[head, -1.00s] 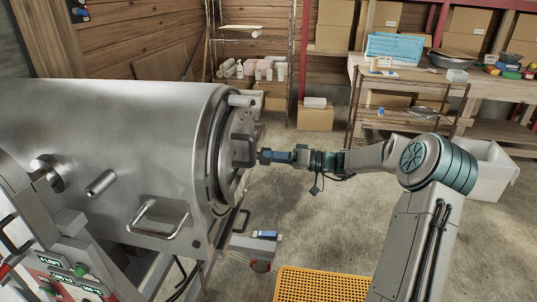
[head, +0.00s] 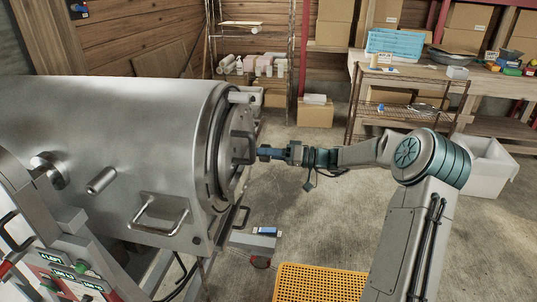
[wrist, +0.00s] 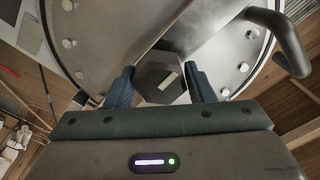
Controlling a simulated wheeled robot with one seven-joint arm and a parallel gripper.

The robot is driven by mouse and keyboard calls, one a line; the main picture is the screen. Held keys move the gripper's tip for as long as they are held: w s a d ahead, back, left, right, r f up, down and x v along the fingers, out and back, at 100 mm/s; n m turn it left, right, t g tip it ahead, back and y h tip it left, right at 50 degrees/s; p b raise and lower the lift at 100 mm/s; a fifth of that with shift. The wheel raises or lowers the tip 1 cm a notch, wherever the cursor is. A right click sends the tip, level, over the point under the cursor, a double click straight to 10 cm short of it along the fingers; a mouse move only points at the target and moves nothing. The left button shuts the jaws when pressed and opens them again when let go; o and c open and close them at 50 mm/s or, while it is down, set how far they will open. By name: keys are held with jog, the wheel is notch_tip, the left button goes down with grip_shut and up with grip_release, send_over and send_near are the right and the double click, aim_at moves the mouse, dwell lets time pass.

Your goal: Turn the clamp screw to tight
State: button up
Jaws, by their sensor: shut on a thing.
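The clamp screw shows in the wrist view as a dark hexagonal head (wrist: 158,84) with a pale mark line on its face, slanting in the picture. It sits at a steel bar across the round door (wrist: 95,20) of the vessel. My gripper (head: 267,153) reaches the door from the right in the head view. Its two blue fingers stand on either side of the screw head, shut on it. In the head view the screw is too small and too covered by the fingers to make out.
The large steel vessel (head: 110,130) fills the left, with a control panel (head: 65,275) in front. A bent door handle (wrist: 285,40) is close to the gripper at right. A yellow grate (head: 325,285) lies on the floor. A workbench (head: 480,85) and shelves stand behind.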

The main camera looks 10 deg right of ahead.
jog(key=m+b, duration=0.1)
jog(key=m, duration=0.6)
jog(key=shift+m, duration=0.4)
jog(key=m+p, duration=0.2)
jog(key=m, duration=0.2)
jog(key=shift+r+m, duration=0.1)
jog(key=shift+m, duration=0.2)
jog(key=shift+m+p, duration=1.05)
jog(key=shift+m, duration=1.05)
jog(key=o, duration=1)
jog(key=shift+c, duration=0.2)
jog(key=shift+d, duration=0.1)
